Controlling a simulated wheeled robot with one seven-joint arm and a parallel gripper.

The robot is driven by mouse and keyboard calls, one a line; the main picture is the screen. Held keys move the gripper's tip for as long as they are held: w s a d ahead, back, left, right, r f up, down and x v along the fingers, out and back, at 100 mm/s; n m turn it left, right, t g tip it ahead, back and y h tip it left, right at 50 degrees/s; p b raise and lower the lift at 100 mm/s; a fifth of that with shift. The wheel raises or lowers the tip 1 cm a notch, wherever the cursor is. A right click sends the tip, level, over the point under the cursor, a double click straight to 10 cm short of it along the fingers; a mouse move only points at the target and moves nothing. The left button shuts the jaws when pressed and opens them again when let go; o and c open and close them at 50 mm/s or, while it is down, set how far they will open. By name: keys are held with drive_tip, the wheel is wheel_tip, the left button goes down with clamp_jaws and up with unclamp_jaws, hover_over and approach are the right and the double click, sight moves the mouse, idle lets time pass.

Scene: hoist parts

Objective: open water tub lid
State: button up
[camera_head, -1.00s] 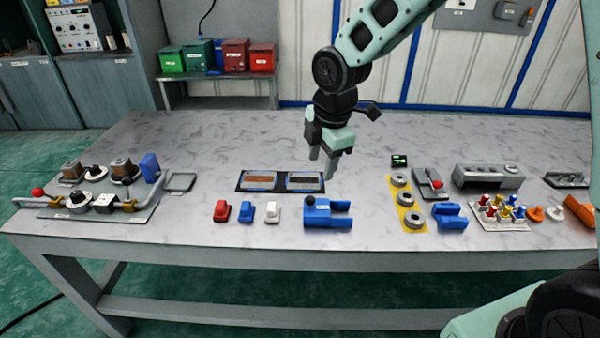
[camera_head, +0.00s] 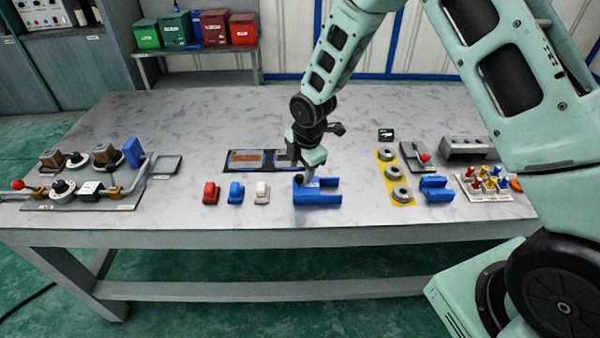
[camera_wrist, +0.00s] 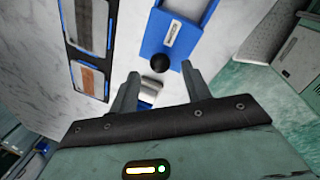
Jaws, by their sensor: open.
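A blue unit (camera_head: 318,200) with two prongs towards the right lies near the front of the table. In the wrist view, the blue unit (camera_wrist: 178,48) shows a white label and a round black knob (camera_wrist: 160,63). I cannot read the label or tell whether this unit is the water tub. My gripper (camera_head: 309,178) is low over the unit's left part. In the wrist view, my gripper (camera_wrist: 160,72) has its fingers apart, with the knob near and between the fingertips. I cannot tell whether they touch it. Nothing is held.
A black panel with two framed windows (camera_head: 246,160) lies behind, partly hidden by my arm. Red (camera_head: 211,193), blue (camera_head: 236,192) and white (camera_head: 262,192) blocks stand left. A yellow strip with grey rings (camera_head: 386,158) lies right. Clear table lies at the back left.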

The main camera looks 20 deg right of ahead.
sight(300, 175)
drive_tip(key=shift+w+a+f, duration=0.1)
drive_tip(key=shift+w+f, duration=0.05)
drive_tip(key=shift+f, duration=0.65)
drive_tip(key=shift+w+f, duration=0.15)
drive_tip(key=shift+f, duration=0.65)
clamp_jaws()
drive_tip(key=d, duration=0.2)
drive_tip(key=s+d, duration=0.1)
drive_tip(key=d, duration=0.1)
drive_tip(key=s+d, duration=0.1)
drive_tip(key=d, duration=0.1)
drive_tip(key=shift+s+d+p, duration=0.1)
drive_tip(key=shift+d+p, duration=0.25)
unclamp_jaws()
